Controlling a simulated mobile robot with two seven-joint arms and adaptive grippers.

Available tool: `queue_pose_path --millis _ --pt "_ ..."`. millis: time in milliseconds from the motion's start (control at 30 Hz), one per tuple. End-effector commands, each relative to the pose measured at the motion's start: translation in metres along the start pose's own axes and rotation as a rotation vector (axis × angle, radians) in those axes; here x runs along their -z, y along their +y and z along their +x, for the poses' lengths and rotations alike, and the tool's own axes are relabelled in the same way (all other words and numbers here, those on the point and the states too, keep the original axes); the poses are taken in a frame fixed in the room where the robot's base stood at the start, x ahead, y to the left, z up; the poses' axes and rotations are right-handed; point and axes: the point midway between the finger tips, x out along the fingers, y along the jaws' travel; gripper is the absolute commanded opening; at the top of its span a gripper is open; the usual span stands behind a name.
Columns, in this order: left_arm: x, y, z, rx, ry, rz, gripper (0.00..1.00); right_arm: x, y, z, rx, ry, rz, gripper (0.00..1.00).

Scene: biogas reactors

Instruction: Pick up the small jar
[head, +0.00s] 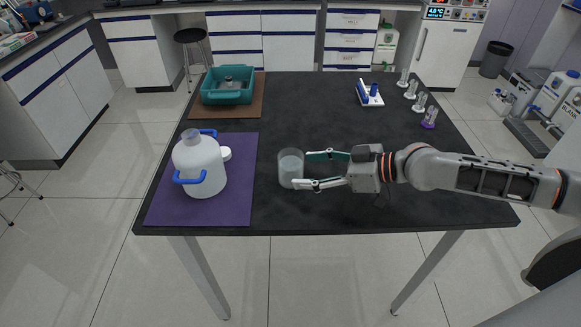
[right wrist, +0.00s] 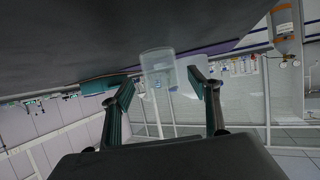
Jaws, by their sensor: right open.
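The small jar (head: 290,167) is a clear, see-through cylinder standing upright on the black table, right of the purple mat. It also shows in the right wrist view (right wrist: 158,68), ahead of and between the fingers. My right gripper (head: 318,169) comes in from the right with its fingers spread toward the jar. Its fingertips are at the jar's right side. In the right wrist view the fingers (right wrist: 162,82) are apart, with nothing clearly clamped between them. I cannot tell whether they touch the glass. My left gripper is not in view.
A large white jug (head: 201,167) with blue handles stands on the purple mat (head: 243,205), a white lid (head: 226,153) beside it. A teal bin (head: 226,93) sits on a brown mat at the back left. A white rack (head: 369,97) and several cylinders stand back right.

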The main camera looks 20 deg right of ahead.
Motion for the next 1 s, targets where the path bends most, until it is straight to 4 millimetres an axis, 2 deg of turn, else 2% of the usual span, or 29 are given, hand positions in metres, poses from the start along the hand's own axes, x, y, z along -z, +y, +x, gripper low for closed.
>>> queue_pose_path --millis 133,433,767,967,1000 --pt "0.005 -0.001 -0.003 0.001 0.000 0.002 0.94 0.003 -0.001 0.011 0.002 0.001 0.000 0.60" --pt "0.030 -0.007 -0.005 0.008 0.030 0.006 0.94 0.003 -0.002 0.047 0.001 0.001 -0.001 0.60" --pt "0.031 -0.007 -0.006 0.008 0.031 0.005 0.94 0.001 -0.002 0.053 0.000 -0.001 -0.001 0.60" --pt "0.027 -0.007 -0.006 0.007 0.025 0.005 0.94 0.001 -0.002 0.053 0.000 -0.001 -0.001 0.11" --pt "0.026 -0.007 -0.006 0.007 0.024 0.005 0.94 0.001 -0.002 0.053 0.000 -0.001 -0.001 0.11"
